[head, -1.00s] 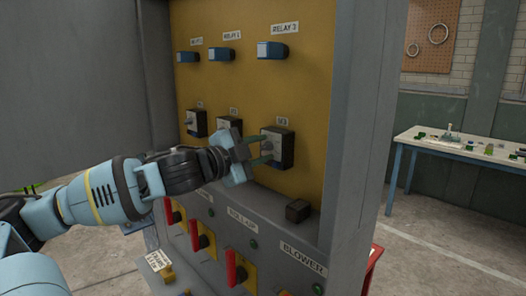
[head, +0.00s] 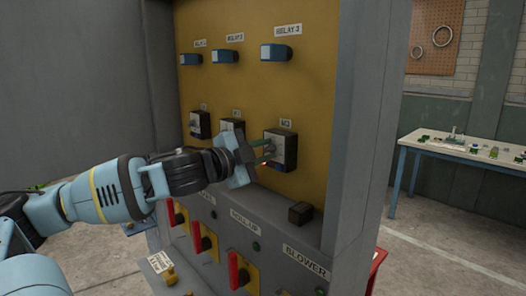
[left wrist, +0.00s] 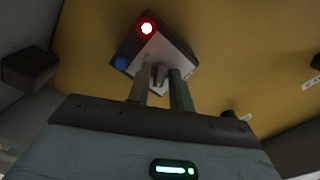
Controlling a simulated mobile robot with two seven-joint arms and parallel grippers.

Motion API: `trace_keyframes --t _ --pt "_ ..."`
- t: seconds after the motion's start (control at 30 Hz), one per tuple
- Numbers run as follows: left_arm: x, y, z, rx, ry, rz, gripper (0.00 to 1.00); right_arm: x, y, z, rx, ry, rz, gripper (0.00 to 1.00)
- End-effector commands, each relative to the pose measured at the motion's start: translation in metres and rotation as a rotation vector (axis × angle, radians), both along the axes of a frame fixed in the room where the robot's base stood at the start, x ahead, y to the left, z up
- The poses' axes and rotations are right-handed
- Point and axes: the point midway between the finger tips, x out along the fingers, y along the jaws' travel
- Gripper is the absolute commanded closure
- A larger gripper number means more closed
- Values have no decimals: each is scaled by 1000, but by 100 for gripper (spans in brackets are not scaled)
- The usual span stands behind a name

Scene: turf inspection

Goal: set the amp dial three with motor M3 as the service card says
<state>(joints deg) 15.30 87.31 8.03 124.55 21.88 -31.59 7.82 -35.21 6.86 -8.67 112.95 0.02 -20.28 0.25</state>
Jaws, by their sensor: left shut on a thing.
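The M3 unit (head: 285,147) is a dark box with a pale face on the yellow panel, under a small label that seems to read M3. My left gripper (head: 268,153) is at its front, with its fingers pointing at the face. In the left wrist view the fingers (left wrist: 159,88) are shut on a small grey dial knob (left wrist: 159,73). The box face (left wrist: 158,50) there carries a lit red lamp (left wrist: 147,28) and a blue button (left wrist: 122,62). The dial's scale and setting cannot be read. My right gripper is out of view.
Two similar units, one partly behind my gripper, sit to the left. Blue relays (head: 275,53) are above. Red-handled switches (head: 238,270) and a dark block (head: 300,212) are below. A white placard (head: 160,262) at lower left is unreadable. A workbench (head: 450,148) stands at right.

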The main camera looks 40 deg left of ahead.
Motion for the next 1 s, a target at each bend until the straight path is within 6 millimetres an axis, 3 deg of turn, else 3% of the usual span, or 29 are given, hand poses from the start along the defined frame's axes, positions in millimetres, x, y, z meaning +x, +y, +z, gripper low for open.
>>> trace_keyframes --t 0.27,1.0 --pt "0 0 1 150 -12 1 100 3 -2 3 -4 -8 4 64" --pt "0 0 0 844 -70 0 100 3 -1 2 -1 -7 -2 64"
